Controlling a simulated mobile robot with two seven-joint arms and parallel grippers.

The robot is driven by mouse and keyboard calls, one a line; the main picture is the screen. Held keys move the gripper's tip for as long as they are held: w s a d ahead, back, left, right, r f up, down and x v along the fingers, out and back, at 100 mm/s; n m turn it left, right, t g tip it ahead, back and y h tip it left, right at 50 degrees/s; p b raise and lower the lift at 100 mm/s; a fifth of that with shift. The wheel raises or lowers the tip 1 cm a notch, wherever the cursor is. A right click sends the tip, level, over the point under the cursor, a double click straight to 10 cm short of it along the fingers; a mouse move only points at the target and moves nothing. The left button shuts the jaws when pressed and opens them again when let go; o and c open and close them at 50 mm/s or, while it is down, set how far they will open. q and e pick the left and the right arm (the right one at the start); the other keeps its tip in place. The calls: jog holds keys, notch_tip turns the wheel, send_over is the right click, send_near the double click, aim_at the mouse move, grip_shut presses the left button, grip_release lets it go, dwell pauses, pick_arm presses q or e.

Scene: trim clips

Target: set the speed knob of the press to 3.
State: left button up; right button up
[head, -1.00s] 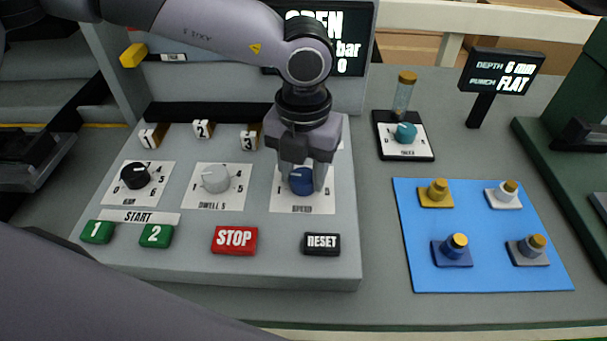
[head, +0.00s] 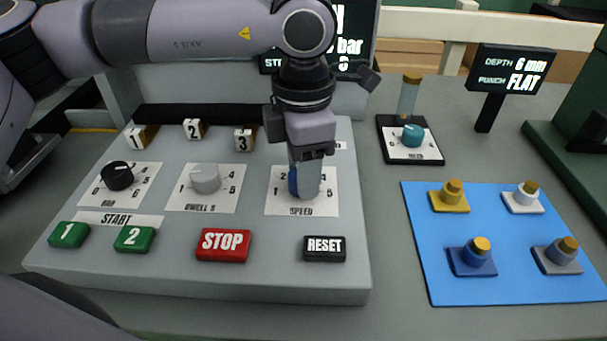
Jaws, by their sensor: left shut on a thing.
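The blue speed knob (head: 293,181) sits on a white scale plate (head: 281,206) marked SPEED, on the right of the press panel. My left gripper (head: 306,188) comes down from above and is shut on the knob, with a finger covering much of it. The numbers 2 and 4 show on the scale beside the gripper; the top of the scale is hidden behind it. The knob's pointer is hidden, so its setting cannot be read. My right gripper is not in view.
Left of it are the grey dwell knob (head: 205,179) and black bar knob (head: 117,175). In front lie the red STOP button (head: 223,244), black RESET button (head: 324,248) and green buttons (head: 134,239). A blue mat (head: 507,244) with several clips lies right.

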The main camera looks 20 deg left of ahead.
pick_arm(q)
jog(key=m+b, duration=0.2)
jog(key=m, duration=0.3)
jog(key=shift+m, duration=0.3)
dwell(0.4)
jog(key=o, duration=1.1)
jog(key=shift+c, duration=0.2)
jog(key=shift+r, duration=3.65)
